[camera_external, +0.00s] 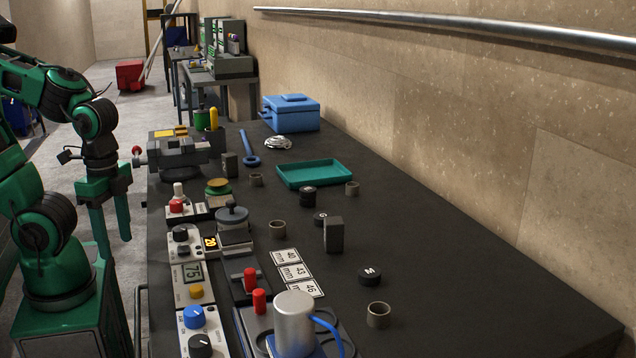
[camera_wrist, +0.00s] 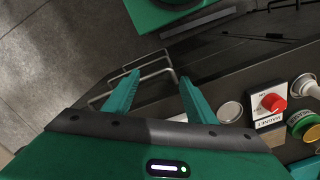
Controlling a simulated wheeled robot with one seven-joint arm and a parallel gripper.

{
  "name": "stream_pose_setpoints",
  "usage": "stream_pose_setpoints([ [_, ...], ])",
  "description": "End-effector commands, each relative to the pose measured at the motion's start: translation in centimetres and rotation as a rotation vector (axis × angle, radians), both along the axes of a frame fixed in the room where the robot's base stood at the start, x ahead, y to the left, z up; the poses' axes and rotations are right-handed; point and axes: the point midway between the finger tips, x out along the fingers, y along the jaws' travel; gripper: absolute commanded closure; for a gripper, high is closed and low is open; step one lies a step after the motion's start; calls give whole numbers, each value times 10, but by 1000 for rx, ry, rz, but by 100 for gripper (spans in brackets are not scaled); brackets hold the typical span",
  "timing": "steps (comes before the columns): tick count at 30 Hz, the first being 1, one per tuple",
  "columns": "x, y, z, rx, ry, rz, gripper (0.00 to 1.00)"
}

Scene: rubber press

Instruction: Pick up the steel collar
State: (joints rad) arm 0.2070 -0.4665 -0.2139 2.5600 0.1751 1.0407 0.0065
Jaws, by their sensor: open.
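Several small grey-brown metal rings stand on the dark bench in the external view: one at the front right (camera_external: 378,315), one near the middle (camera_external: 278,228), one right of the green tray (camera_external: 352,188) and one left of it (camera_external: 256,180). I cannot tell which is the steel collar. My gripper (camera_external: 111,236) hangs left of the bench's edge, fingers pointing down, clear of all the rings. In the wrist view my gripper (camera_wrist: 159,77) is open with nothing between its fingers. None of the rings can be made out there.
The dark bench (camera_external: 450,290) holds a teal tray (camera_external: 310,175), a blue box (camera_external: 292,115), a dark upright block (camera_external: 333,235) and black discs (camera_external: 370,276). Control boxes (camera_external: 194,280) line its left edge. Wire handles (camera_wrist: 150,62) stick out at the bench side. The bench's right side is clear.

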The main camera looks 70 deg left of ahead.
Motion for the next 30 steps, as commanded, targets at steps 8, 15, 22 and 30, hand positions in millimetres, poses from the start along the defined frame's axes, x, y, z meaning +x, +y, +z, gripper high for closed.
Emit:
stream_pose_setpoints([
  [8, -2, 0, 2, 0, -2, 5, 50],
  [15, 41, -10, 32, -11, -12, 227, 50],
  [22, 146, -16, 66, -19, -7, 680, 50],
  [30, 269, -4, 83, -8, -7, 1229, 50],
])
